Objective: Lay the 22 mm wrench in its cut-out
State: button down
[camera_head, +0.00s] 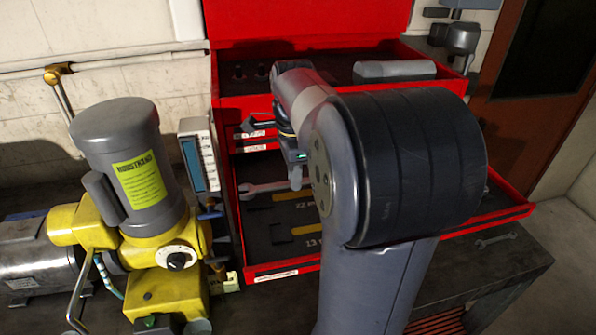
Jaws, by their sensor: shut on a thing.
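A silver open-ended wrench (265,187) is over the left part of the open red drawer (272,268). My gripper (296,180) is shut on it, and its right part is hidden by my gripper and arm. The wrench lies roughly level, its open jaw to the left. I cannot tell whether it touches the dark foam. Just in front is a cut-out with yellow showing (286,197), with a label that seems to read 22. Nearer the front is another yellow cut-out (306,229), labelled 13. My arm hides the drawer's middle.
A yellow and grey motor unit (127,170) stands close to the drawer's left. The red tool chest's upper tray (240,95) holds a grey block (394,70). A small wrench (495,240) lies on the bench at right.

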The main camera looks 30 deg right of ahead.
jog(key=shift+s+a+r, duration=0.1)
jog(key=shift+s+a, duration=0.05)
jog(key=shift+s, duration=0.05)
jog(key=shift+s+d+r, duration=0.15)
jog(key=shift+s+d, duration=0.45)
jog(key=shift+s, duration=0.1)
jog(key=shift+s+d, duration=0.15)
jog(key=shift+d, duration=0.25)
jog(key=shift+w+d+f, duration=0.2)
jog(key=shift+d+f, duration=0.1)
jog(key=shift+d, duration=0.3)
jog(key=shift+w+d+f, duration=0.1)
jog(key=shift+w, duration=0.05)
jog(key=shift+w, duration=0.2)
jog(key=shift+d, duration=0.65)
jog(key=shift+w+a+f, duration=0.1)
jog(key=shift+a+f, duration=0.1)
jog(key=shift+a, duration=0.05)
jog(key=shift+a+f+b, duration=0.35)
jog(key=shift+a, duration=0.45)
